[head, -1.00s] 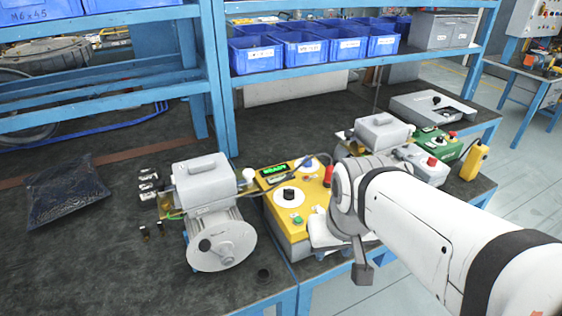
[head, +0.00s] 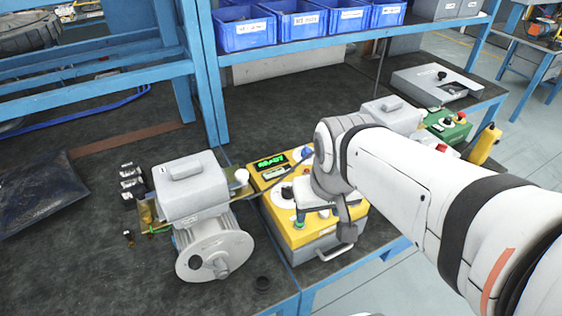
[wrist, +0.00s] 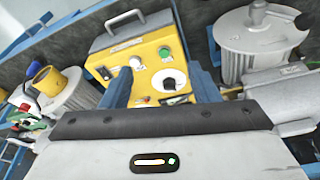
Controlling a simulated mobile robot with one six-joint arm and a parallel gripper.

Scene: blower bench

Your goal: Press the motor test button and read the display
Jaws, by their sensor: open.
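The yellow test box (head: 330,232) stands at the bench's front edge, with its lit green display (head: 270,161) appearing to read "READY". A black knob on a white disc (head: 287,191) sits below the display. In the wrist view a green button (wrist: 164,51) and the knob (wrist: 170,82) show on the yellow panel. My gripper (wrist: 160,78) is open and empty, its blue fingers either side of the panel in that view. In the head view my wrist covers part of the box. I cannot tell whether a finger touches it.
A grey blower motor (head: 215,248) stands left of the box, close beside it. A second, green test box (head: 445,125) and a grey case (head: 435,84) lie to the right. Blue bins (head: 243,30) line the shelf behind. Open bench lies between motor and shelf.

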